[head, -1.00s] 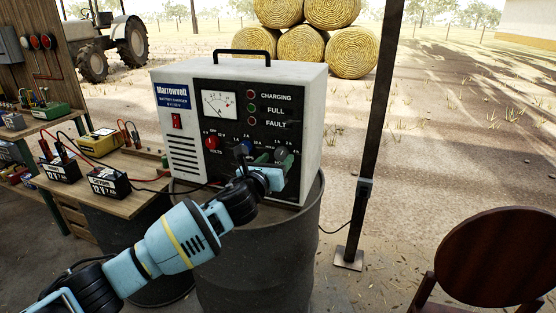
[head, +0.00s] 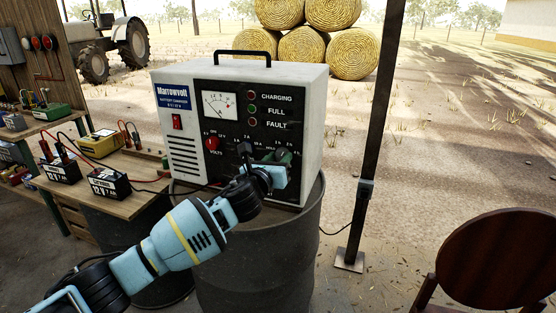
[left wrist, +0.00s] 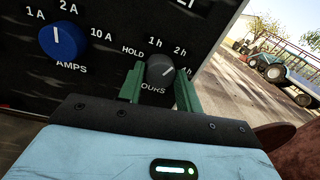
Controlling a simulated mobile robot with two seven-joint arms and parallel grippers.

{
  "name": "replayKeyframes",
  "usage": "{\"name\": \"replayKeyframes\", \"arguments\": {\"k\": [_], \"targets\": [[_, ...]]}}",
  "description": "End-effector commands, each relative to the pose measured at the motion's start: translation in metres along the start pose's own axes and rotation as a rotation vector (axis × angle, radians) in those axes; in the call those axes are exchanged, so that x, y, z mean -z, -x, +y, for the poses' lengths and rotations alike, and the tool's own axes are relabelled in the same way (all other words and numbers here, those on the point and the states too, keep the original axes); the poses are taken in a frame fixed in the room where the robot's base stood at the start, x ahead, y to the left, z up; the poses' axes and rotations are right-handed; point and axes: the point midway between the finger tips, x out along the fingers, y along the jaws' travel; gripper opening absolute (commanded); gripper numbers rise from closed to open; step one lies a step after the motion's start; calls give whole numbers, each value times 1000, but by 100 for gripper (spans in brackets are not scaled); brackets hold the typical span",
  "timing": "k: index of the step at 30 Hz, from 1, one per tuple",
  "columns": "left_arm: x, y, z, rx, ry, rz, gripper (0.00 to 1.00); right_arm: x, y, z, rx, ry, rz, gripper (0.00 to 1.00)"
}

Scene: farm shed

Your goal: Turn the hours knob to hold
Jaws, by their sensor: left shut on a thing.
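The hours knob (left wrist: 160,68) is dark grey with a pale pointer mark, which seems to point up and right, toward the 2 h and 4 h side. HOLD is printed at its upper left. My left gripper (left wrist: 159,88) is shut on the knob, one green finger on each side, and hides part of the HOURS label. In the head view the left gripper (head: 285,159) is at the lower right of the charger's black panel, and its fingers mostly hide the knob. The white battery charger (head: 270,75) stands upright on a dark drum. My right gripper is not in view.
The blue amps knob (left wrist: 62,41) is left of the hours knob. The red volts knob (head: 212,143) is farther left on the panel. A bench (head: 140,188) with batteries is at left, a post (head: 377,130) and chair (head: 495,258) at right.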

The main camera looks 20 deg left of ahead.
Motion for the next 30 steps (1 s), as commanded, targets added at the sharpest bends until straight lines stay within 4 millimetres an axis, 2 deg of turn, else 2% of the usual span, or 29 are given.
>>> {"name": "replayKeyframes", "arguments": {"k": [11, 30], "targets": [[-1, 0, -1, 2, 131, -8, 12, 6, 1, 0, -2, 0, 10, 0], [2, 0, -1, 7, 718, -42, 12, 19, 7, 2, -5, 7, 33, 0]]}}
